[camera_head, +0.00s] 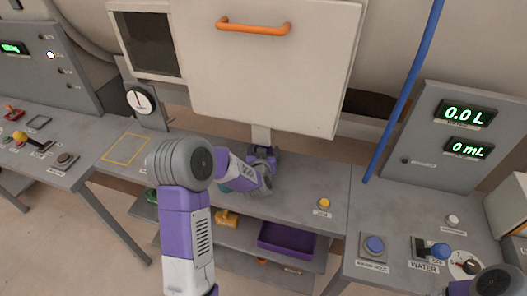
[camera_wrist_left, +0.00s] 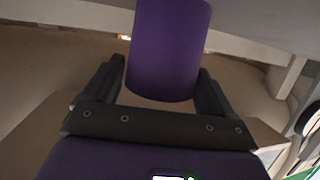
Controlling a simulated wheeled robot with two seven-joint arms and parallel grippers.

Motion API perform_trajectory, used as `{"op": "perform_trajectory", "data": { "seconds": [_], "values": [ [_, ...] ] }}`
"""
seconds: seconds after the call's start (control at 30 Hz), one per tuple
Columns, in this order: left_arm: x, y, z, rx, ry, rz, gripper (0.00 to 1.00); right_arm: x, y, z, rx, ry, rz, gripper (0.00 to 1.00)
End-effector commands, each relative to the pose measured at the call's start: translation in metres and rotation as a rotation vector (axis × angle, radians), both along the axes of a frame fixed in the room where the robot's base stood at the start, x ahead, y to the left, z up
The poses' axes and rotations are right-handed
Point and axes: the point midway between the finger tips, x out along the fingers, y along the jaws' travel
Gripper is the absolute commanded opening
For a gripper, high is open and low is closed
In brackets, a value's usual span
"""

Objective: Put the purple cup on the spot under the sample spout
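In the left wrist view the purple cup (camera_wrist_left: 168,50) is between the two dark fingers of my left gripper (camera_wrist_left: 163,82), which appear closed on its sides. The cup's far part runs out of the picture. In the head view my left gripper (camera_head: 262,160) is at the back of the middle table, just below the pale sample spout (camera_head: 262,134). My arm and gripper hide most of the cup there, and the spot under the spout is not clearly visible. My right gripper is out of view; only a bit of that arm shows at the bottom right.
A pale panel with an orange handle (camera_head: 253,27) hangs above the middle table. A yellow button (camera_head: 323,203) sits to the right of my gripper. A yellow-outlined square (camera_head: 125,149) lies at left. A purple tray (camera_head: 286,240) is on the shelf below. A blue pole (camera_head: 405,90) rises at right.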

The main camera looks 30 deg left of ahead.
Motion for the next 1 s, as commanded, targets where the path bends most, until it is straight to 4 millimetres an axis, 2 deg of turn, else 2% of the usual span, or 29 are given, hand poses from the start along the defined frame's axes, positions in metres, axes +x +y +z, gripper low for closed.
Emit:
{"op": "perform_trajectory", "data": {
  "seconds": [0.03,0.1,0.47,0.57,1.0],
  "values": [
    [0.000,0.000,0.001,0.000,0.000,0.000,0.93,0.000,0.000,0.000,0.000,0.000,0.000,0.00],
    [0.000,0.000,0.001,0.000,-0.001,0.000,0.99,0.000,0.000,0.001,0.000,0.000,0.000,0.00],
    [0.000,0.000,0.005,0.000,-0.001,0.000,0.99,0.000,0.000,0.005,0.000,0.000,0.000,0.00],
    [-0.010,-0.005,0.008,0.000,0.000,-0.001,0.99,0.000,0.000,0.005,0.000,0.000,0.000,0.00],
    [-0.084,-0.039,0.033,0.000,-0.001,0.000,0.99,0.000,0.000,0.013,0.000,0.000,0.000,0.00]
  ]
}}
